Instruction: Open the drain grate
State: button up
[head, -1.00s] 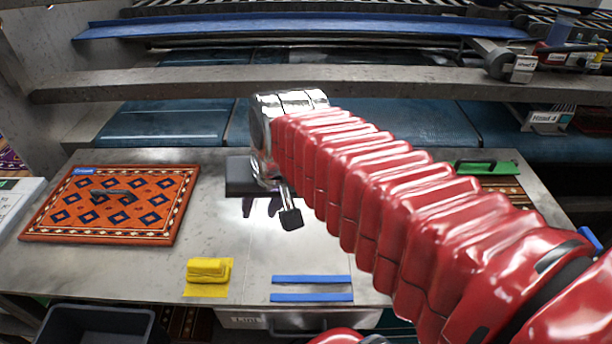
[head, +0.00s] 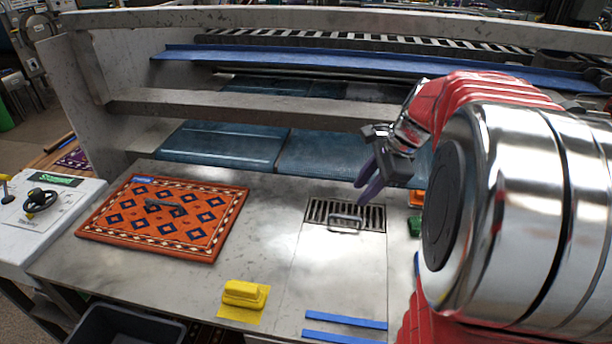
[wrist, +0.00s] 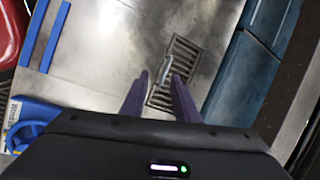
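The drain grate (head: 374,218) is a dark slotted rectangle lying flat in the metal table, with a raised silver handle (head: 344,223) on it. My gripper (head: 366,184) is above and behind the grate in the head view, apart from it, with its purple fingers pointing down. In the wrist view, the fingers of my gripper (wrist: 158,82) stand apart with nothing held between them. The grate (wrist: 186,54) and its handle (wrist: 166,68) show beyond the fingertips there, and the fingers hide part of the grate.
An orange patterned rug (head: 185,238) with a dark-handled tool on it lies left. A yellow block (head: 244,293) and blue strips (head: 345,319) lie near the front edge. Blue padded panels (head: 222,144) and a grey beam (head: 230,107) are behind. My arm hides the right side.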

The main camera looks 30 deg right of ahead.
aim_at(352, 218)
jog(key=d+m, duration=0.1)
jog(key=d, duration=0.1)
jog(key=d+f+m, duration=0.1)
jog(key=d+m, duration=0.1)
jog(key=d, duration=0.1)
jog(key=shift+w+f, duration=0.15)
jog(key=shift+w, duration=0.05)
jog(key=x, duration=1.3)
jog(key=shift+w+a+f, duration=0.25)
jog(key=shift+a+f, duration=0.05)
jog(key=shift+c, duration=0.3)
grip_shut()
jog(key=shift+a, duration=0.2)
jog(key=shift+w+d+r, duration=0.1)
jog(key=shift+d, duration=0.15)
